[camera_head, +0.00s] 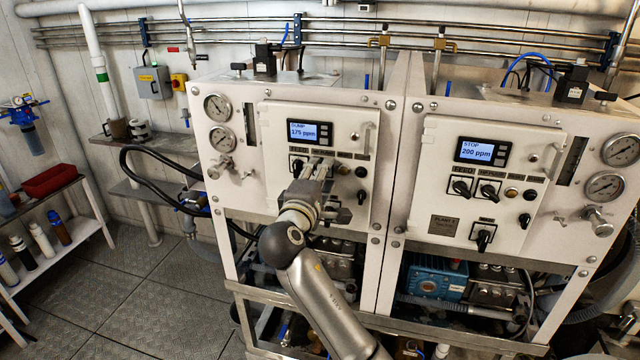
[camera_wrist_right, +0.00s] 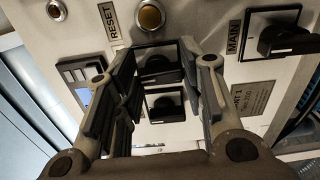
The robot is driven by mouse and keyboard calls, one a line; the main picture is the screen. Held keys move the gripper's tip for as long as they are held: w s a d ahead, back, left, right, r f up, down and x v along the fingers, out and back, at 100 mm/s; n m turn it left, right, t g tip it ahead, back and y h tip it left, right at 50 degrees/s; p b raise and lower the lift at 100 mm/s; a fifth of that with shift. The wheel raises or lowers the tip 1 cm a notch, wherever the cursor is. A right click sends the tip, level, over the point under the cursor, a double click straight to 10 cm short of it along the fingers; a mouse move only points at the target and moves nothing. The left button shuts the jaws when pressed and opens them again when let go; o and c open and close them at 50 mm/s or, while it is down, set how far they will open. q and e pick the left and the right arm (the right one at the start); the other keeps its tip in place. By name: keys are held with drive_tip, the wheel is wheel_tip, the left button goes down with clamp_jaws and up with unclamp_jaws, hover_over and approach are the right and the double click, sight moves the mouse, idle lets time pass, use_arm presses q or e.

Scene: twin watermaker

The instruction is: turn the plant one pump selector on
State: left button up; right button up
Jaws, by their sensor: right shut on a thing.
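The plant one panel (camera_head: 280,130) is the left one in the head view, its display reading DUMP 175 ppm. My right gripper (camera_head: 321,168) is at this panel, just below the display, and hides the pump selector there. In the right wrist view the black pump selector (camera_wrist_right: 158,64) lies between the fingertips of the right gripper (camera_wrist_right: 160,60), which is shut on it. Its exact angle is hard to read. The feed selector (camera_wrist_right: 166,106) shows just below it in that view. My left gripper is not in view.
The amber button (camera_wrist_right: 150,16) and the main selector (camera_wrist_right: 288,42) lie close to the fingers. A second panel (camera_head: 470,215), reading STOP 200 ppm, stands to the right. A shelf (camera_head: 50,220) with bottles stands at the left, with free floor (camera_head: 150,290) between.

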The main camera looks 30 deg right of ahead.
drive_tip(key=shift+m, duration=0.5)
drive_tip(key=o, duration=1)
drive_tip(key=shift+s+a, duration=0.1)
drive_tip(key=v, duration=1.1)
drive_tip(key=shift+s+a, duration=0.25)
drive_tip(key=shift+s, duration=0.05)
